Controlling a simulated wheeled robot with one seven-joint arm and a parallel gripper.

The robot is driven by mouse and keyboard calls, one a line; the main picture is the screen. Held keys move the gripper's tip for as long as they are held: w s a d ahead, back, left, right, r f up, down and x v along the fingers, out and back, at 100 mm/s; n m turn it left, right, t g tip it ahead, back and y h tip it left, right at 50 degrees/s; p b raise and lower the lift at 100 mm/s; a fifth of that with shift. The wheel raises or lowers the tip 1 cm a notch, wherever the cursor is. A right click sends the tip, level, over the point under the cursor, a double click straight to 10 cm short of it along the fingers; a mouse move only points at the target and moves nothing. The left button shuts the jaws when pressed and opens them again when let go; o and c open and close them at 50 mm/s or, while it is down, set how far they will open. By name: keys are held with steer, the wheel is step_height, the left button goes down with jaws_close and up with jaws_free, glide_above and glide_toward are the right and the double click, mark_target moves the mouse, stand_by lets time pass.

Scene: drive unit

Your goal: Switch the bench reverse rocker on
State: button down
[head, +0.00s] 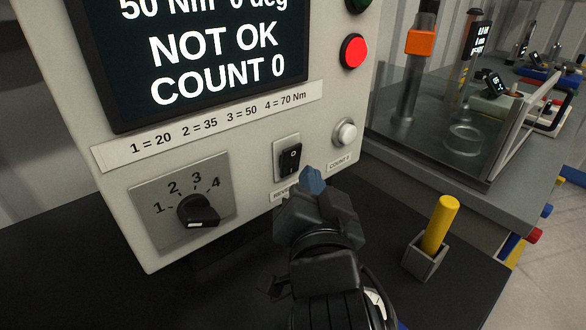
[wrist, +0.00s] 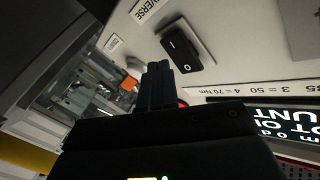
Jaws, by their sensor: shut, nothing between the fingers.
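The reverse rocker (head: 290,159) is a black switch with white marks on a pale plate, low on the grey control box. A label under it is partly hidden by my gripper. The rocker also shows in the wrist view (wrist: 181,46), beside a label that reads "VERSE". My gripper (head: 313,180) is shut and empty, with blue-grey fingertips just right of and below the rocker in the head view. In the wrist view the fingertips (wrist: 158,75) lie close to the rocker's edge; I cannot tell whether they touch it.
A white count button (head: 346,133) and a red lamp (head: 354,52) are on the box's right side. The screen (head: 210,50) reads NOT OK, COUNT 0. A yellow peg (head: 440,223) stands in a holder at right.

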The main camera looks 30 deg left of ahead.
steer(key=d, duration=0.1)
steer(key=s+d+p, duration=0.1)
steer(key=d, duration=0.1)
steer(key=d+p, duration=0.1)
steer(key=shift+s+d+r, duration=0.3)
steer(key=shift+r, duration=0.1)
stand_by(0.5)
